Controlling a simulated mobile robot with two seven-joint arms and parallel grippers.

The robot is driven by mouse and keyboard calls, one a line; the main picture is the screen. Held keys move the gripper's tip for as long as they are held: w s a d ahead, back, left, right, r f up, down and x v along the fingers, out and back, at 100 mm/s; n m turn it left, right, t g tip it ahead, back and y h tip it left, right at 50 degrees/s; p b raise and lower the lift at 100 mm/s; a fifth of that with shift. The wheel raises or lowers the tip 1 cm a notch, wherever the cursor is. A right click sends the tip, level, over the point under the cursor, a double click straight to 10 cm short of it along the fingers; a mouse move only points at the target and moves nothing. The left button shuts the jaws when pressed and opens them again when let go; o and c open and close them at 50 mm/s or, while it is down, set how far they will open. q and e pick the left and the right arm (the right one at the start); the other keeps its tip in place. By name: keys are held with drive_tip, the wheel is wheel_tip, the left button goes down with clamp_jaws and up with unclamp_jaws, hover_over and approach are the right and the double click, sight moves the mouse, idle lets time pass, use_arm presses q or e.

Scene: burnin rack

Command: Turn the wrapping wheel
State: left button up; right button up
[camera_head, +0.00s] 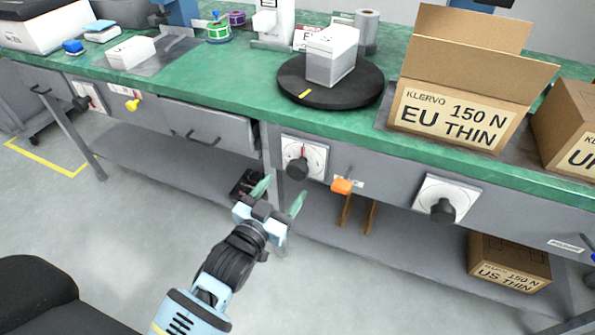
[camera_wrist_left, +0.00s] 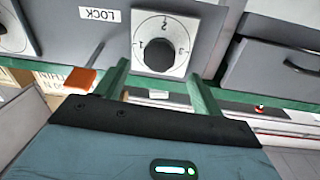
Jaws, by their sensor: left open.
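A round black turntable (camera_head: 330,92) with a yellow mark on its rim lies on the green bench. A white-topped block (camera_head: 331,56) stands on it. Below, on the bench's grey front, is a black knob (camera_head: 298,167) on a white dial plate. This dial knob also shows in the left wrist view (camera_wrist_left: 160,47), with numbers around it. My left gripper (camera_head: 280,195) is open and empty, its green fingers (camera_wrist_left: 158,78) pointing toward the dial knob. The knob appears between the fingers, but whether they touch it is unclear. My right gripper is not in view.
An orange handle (camera_head: 342,186) sits right of the dial, by a LOCK label (camera_wrist_left: 99,15). A second dial (camera_head: 443,204) is further right. An open carton (camera_head: 458,110) stands on the bench (camera_head: 225,85). A drawer (camera_head: 205,125) is at left, with a shelf below.

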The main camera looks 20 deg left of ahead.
sight(294, 174)
use_arm(q)
drive_tip(key=shift+w+d+b, duration=0.25)
drive_tip(key=shift+w+b, duration=0.1)
drive_tip(key=shift+w, duration=1.55)
drive_tip(key=shift+w+d+b, duration=0.2)
drive_tip(key=shift+w+b, duration=0.15)
drive_tip(key=shift+w, duration=1.55)
drive_tip(key=c, duration=1)
drive_tip(key=shift+r+m+p, duration=0.1)
drive_tip(key=shift+m+p, duration=0.2)
drive_tip(key=shift+p, duration=0.4)
